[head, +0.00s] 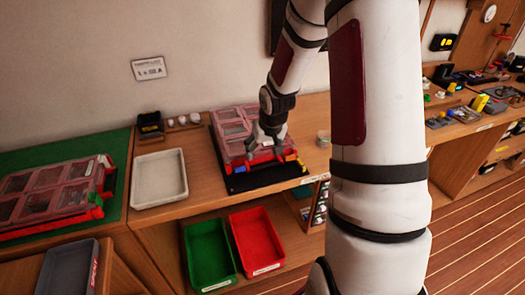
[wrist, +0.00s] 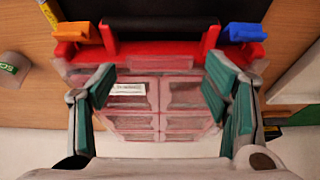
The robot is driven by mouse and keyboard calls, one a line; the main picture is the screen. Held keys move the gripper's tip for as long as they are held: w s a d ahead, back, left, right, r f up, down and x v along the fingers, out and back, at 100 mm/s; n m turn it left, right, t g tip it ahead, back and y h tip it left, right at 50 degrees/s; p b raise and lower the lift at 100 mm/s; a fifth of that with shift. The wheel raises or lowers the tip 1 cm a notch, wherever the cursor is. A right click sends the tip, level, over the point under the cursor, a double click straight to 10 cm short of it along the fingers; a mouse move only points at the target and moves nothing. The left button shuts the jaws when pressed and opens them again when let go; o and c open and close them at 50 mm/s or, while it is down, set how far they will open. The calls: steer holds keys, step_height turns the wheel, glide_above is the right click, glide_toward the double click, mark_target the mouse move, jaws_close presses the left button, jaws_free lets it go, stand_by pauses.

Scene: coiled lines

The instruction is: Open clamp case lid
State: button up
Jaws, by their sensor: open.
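A case with a red base (head: 285,166) and a clear, pinkish, compartmented lid (head: 230,122) sits on a black mat on the middle bench. The lid appears to lie down over the base. In the wrist view the red front edge (wrist: 135,47) carries an orange latch (wrist: 76,32) at left and a blue latch (wrist: 245,32) at right. My gripper (head: 262,147) is over the case's front part and hides some of it. In the wrist view my gripper (wrist: 158,76) is open, its teal-padded fingers either side of the lid's front part. I cannot tell whether they touch it.
A similar red case (head: 60,190) lies on a green mat at left. A white tray (head: 159,178) stands between the cases. Green (head: 209,252) and red (head: 257,240) bins sit below. A roll of tape (head: 323,139) is right of the mat. Loose parts cover the far right bench.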

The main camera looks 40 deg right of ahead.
steer(key=shift+w+d+f, duration=0.1)
steer(key=shift+w+f, duration=0.1)
steer(key=shift+f, duration=0.35)
